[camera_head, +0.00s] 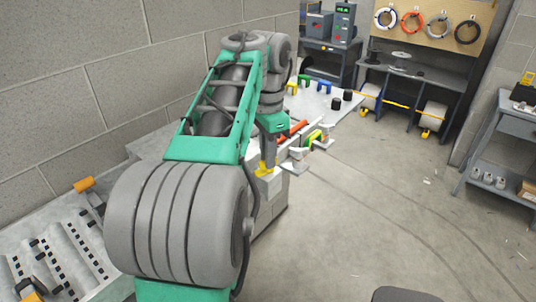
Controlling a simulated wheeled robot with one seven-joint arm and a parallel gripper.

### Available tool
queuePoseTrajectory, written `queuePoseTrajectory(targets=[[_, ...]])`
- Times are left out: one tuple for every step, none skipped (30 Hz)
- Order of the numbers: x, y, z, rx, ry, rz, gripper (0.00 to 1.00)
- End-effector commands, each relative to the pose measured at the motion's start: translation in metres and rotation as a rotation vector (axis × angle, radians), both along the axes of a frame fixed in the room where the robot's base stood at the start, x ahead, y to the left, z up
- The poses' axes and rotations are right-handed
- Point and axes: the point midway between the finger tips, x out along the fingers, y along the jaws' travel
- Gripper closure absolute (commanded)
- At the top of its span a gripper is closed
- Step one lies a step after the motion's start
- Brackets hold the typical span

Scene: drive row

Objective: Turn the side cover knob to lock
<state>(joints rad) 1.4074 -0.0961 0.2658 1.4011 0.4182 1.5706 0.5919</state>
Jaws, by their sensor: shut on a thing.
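My gripper (267,163) points down at the end of my green and grey arm, over a pale grey block-shaped housing (270,205) in the middle of the view. It is shut on a small yellow piece (264,171) on top of the housing, which looks like the side cover knob. My arm hides much of the housing, and the knob's angle is too small to read.
Right of the gripper are red bars (298,129), a green handle (313,137) and white-and-grey fittings. A pale table (340,112) behind holds coloured clips and black cylinders. A block wall stands left. The floor (390,200) is clear at right, before a grey shelf (500,150).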

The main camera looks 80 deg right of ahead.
Motion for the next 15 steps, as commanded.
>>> queuePoseTrajectory(targets=[[0.0006,0.0,-0.0007,0.001,0.0,-0.043,1.0],[0.0004,0.0,-0.0006,0.001,0.0,-0.072,1.0],[0.0004,0.0,-0.0005,0.001,0.0,-0.11,1.0],[0.0003,-0.0001,-0.0004,0.001,0.001,-0.138,1.0],[0.0003,-0.0001,-0.0004,0.001,0.001,-0.168,1.0],[0.0003,-0.0001,-0.0003,0.001,0.001,-0.205,1.0],[0.0002,-0.0001,-0.0002,0.001,0.001,-0.235,1.0],[0.0003,-0.0001,-0.0002,0.0,0.0,-0.262,1.0],[0.0004,0.0,-0.0002,0.001,0.001,-0.301,1.0],[0.0004,0.0,-0.0003,0.001,0.001,-0.329,1.0],[0.0006,0.0,-0.0004,0.001,0.001,-0.358,1.0],[0.0004,0.0,-0.0005,0.001,0.001,-0.395,1.0],[0.0004,0.0,-0.0006,0.002,0.0,-0.425,1.0],[0.0004,0.0,-0.0006,0.002,0.0,-0.452,1.0],[0.0003,0.0,-0.0006,0.002,0.0,-0.492,1.0]])
